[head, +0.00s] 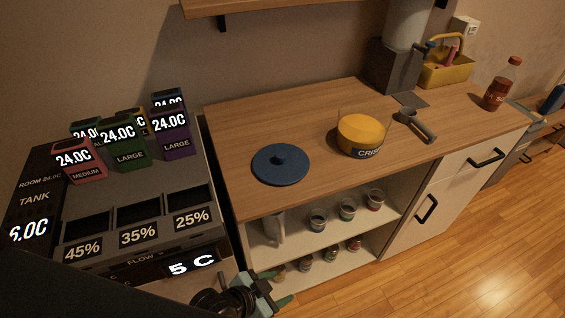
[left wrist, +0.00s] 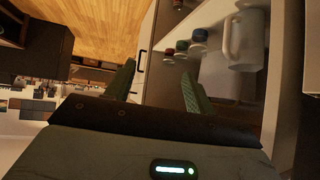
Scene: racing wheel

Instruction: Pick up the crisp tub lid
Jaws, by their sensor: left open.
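The crisp tub lid (head: 276,172) is a round dark blue disc with a small knob on top. It lies flat on the wooden counter near its front left. The clear crisp tub (head: 361,139), with orange contents and a dark label, stands open to its right. My left gripper (head: 278,287) is low in front of the counter, below and apart from the lid. Its green fingers are spread and empty; they also show in the left wrist view (left wrist: 158,72), where the lid is not visible. My right gripper is not in view.
The wooden counter (head: 240,203) is clear around the lid. Shelves below hold a mug (left wrist: 243,40) and several small jars (head: 347,210). A dark machine (head: 140,195) with colored boxes stands left. A scoop (head: 415,125), yellow caddy (head: 447,74) and red bottle (head: 499,88) are right.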

